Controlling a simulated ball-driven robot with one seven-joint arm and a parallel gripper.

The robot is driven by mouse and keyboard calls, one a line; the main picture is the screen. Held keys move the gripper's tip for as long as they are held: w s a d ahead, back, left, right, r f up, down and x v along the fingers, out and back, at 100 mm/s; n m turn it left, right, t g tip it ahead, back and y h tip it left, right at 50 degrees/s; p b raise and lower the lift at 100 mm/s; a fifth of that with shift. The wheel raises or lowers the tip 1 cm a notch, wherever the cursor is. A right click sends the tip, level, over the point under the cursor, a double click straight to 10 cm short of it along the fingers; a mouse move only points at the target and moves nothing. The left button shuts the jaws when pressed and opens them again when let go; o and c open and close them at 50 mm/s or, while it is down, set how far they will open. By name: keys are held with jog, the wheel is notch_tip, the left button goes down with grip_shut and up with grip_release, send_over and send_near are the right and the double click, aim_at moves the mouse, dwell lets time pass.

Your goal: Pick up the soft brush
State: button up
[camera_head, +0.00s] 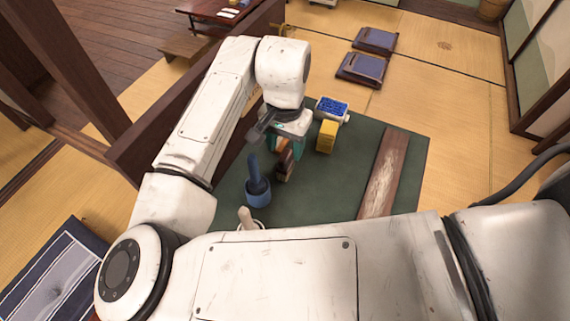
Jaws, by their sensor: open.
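My gripper (284,149) points down over the dark green mat (321,194), with its teal fingers apart. A brown wooden object (286,168), which may be the soft brush, stands right below and between the fingers. Its upper part is partly hidden by my gripper, and I cannot tell whether the fingers touch it. A blue cup-shaped thing with an upright blue handle (257,187) stands just to its lower left.
A yellow block (326,136) and a white container with blue contents (333,108) stand to the upper right. A long worn wooden board (384,175) lies at the mat's right. A pale handle (246,217) shows near my arm. Dark wooden beams (165,140) run at left.

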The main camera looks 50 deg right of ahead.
aim_at(285, 155)
jog(key=shift+f, duration=1.75)
grip_shut()
